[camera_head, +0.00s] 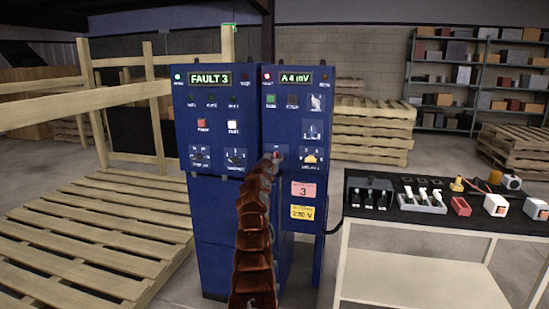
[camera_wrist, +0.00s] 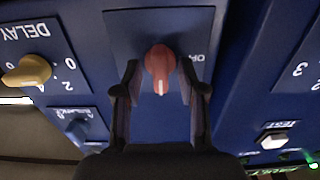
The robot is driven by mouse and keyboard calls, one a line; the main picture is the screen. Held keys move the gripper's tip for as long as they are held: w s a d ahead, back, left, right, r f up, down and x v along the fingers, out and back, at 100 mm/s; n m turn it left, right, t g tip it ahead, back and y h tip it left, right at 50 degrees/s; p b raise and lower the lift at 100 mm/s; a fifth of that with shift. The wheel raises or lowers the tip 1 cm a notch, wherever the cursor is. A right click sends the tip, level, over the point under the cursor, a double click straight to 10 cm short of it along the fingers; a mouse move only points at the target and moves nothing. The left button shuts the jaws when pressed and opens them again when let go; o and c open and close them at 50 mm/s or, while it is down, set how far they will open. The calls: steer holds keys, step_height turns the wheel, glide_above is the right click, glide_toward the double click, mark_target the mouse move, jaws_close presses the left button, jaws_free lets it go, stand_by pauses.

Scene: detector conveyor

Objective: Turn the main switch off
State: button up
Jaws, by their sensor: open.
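The main switch looks to be the red rotary knob (camera_wrist: 161,68) on a dark blue plate (camera_wrist: 127,22) in the wrist view, which shows the panel upside down. A white line on the knob points down in that picture. Part of the word OFF shows to the knob's right. My gripper (camera_wrist: 159,82) is open, with one finger on each side of the knob; I cannot tell whether they touch it. In the head view, my arm reaches the right-hand blue cabinet (camera_head: 307,230), and my gripper (camera_head: 276,160) hides most of the knob.
A yellow DELAY knob (camera_wrist: 27,72), a blue switch (camera_wrist: 78,127) and a white TEST button (camera_wrist: 273,138) lie near my gripper. The left cabinet reads FAULT 3 (camera_head: 210,78); the right display (camera_head: 295,79) reads A 4 mV. A table (camera_head: 410,270) with parts stands at right.

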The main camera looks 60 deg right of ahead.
jaws_close()
stand_by(0.4)
steer(key=shift+a+r+n, duration=0.1)
steer(key=shift+n, duration=0.2)
steer(key=n+p, duration=0.2)
steer(key=n, duration=0.3)
steer(key=n+p, duration=0.2)
steer(key=n, duration=0.4)
steer(key=n+p, duration=0.3)
steer(key=n, duration=0.3)
steer(key=shift+w+f, duration=0.2)
steer(key=shift+f, duration=0.05)
steer(key=shift+n, duration=0.3)
stand_by(0.3)
